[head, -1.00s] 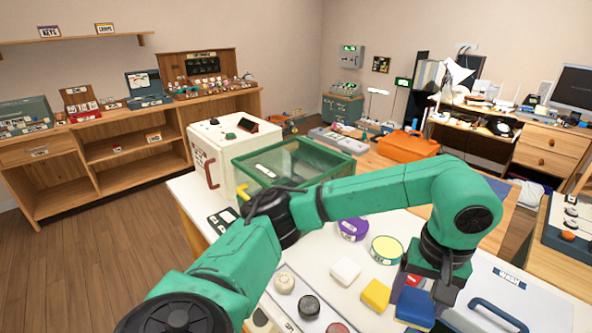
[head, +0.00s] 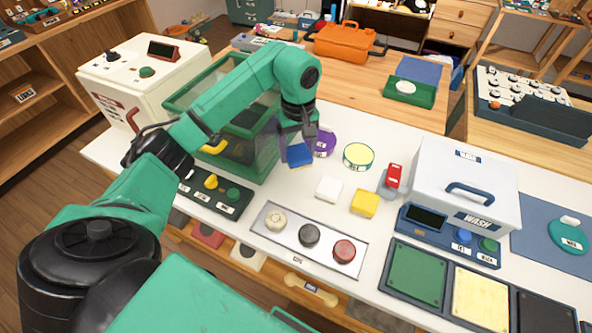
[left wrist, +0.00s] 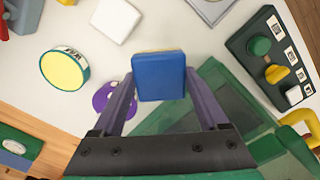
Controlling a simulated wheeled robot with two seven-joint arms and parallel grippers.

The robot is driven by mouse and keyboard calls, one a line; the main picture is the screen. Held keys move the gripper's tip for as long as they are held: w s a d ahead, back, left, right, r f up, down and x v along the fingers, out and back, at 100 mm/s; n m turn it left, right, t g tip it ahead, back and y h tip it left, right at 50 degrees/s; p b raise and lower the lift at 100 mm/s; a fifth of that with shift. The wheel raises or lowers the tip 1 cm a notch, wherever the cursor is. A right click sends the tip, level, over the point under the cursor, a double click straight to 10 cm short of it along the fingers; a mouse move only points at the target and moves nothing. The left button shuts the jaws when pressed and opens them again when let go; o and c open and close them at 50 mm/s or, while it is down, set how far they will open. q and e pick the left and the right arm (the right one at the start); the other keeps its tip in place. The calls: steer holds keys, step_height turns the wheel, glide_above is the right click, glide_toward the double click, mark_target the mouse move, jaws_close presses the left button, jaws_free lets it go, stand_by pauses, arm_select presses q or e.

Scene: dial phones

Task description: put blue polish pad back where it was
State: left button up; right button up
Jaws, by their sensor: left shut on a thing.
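The blue polish pad (head: 299,156) is held by my left gripper (head: 292,135) beside the front right of the green-framed clear box (head: 265,150). In the left wrist view the blue pad (left wrist: 159,77) sits between the two fingers of the gripper (left wrist: 158,98), which is shut on it. A white pad (head: 329,189) and a yellow pad (head: 365,203) lie on the white table to its right. A purple tin (head: 326,141) is just behind the blue pad and partly hidden. My right gripper is not in view.
A yellow-topped tin (head: 358,155) and a red-topped block (head: 393,177) stand nearby. A panel with three round pads (head: 309,236) lies in front. The white WASH case (head: 464,178) is at right, a button box (head: 216,193) at left. Bare tabletop lies between the white pad and the panel.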

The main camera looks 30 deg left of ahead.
mark_target(297, 152)
arm_select(q)
step_height(297, 152, down, 8)
steer(key=shift+s+p, duration=0.1)
steer(key=shift+p, duration=0.6)
steer(key=shift+a+f, duration=0.1)
steer(key=shift+f, duration=0.15)
steer(key=shift+f+b, duration=0.2)
steer(key=shift+b, duration=0.1)
steer(key=o, duration=1.3)
steer(key=shift+r, duration=0.1)
steer(key=shift+o, duration=0.2)
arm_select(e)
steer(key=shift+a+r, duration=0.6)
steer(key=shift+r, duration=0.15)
arm_select(q)
steer(key=shift+r, duration=0.1)
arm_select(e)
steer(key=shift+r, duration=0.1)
arm_select(q)
steer(key=shift+r, duration=0.2)
step_height(297, 152, up, 12)
steer(key=b, duration=0.2)
steer(key=shift+f+b, duration=0.1)
steer(key=shift+b, duration=0.25)
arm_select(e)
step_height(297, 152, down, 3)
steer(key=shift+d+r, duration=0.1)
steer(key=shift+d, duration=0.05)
